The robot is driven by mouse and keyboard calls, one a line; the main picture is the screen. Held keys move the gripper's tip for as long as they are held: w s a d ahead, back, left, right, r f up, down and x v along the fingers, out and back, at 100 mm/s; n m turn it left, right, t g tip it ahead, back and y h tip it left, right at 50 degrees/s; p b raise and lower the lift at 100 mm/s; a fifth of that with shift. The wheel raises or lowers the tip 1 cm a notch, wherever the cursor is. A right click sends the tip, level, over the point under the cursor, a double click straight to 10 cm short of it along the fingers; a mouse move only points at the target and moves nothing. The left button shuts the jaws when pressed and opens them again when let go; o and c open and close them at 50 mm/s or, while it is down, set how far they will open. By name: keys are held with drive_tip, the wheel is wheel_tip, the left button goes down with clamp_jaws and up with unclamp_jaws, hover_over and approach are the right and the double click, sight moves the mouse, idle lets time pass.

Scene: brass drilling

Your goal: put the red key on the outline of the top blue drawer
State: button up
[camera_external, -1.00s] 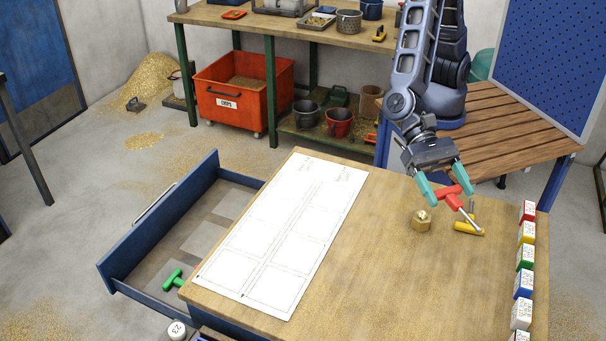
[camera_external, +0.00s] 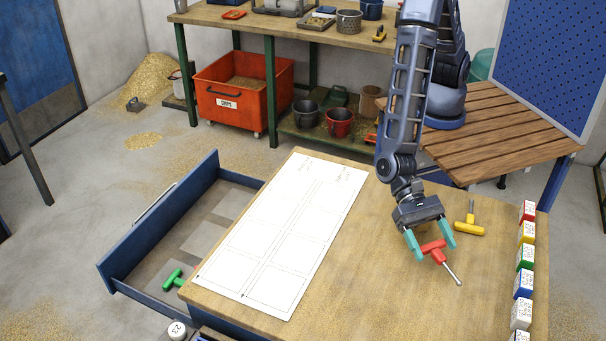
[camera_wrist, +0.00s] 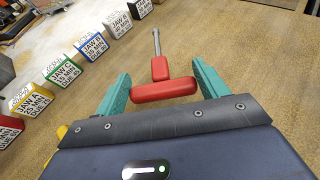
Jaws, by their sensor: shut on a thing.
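My gripper (camera_external: 431,247) is shut on the red key (camera_external: 433,250), a T-handled key, above the right part of the wooden bench top. Its teal fingers hold the red handle by its ends, and the metal shaft points down and right. The wrist view also shows the red key (camera_wrist: 164,90) between the fingers, with the shaft pointing away. The top blue drawer (camera_external: 215,165) is pulled open at the left. Grey outline patches (camera_external: 203,238) lie on its floor. A green T-handled key (camera_external: 173,281) is at its near end.
A white sheet with drawn boxes (camera_external: 290,230) lies on the bench between the drawer and my gripper. A yellow key (camera_external: 468,225) lies right of my gripper. Several labelled colored blocks (camera_external: 526,258) line the bench's right edge. The front middle of the bench is clear.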

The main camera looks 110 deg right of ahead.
sight(426, 260)
drive_tip(key=shift+f, duration=1.85)
drive_tip(key=o, duration=1)
drive_tip(key=shift+f, duration=0.1)
drive_tip(key=shift+o, duration=0.2)
drive_tip(key=shift+d+r, duration=0.15)
drive_tip(key=shift+r, duration=0.05)
drive_tip(key=v, duration=1.1)
drive_tip(key=shift+d+r, duration=0.1)
drive_tip(key=shift+d, duration=0.25)
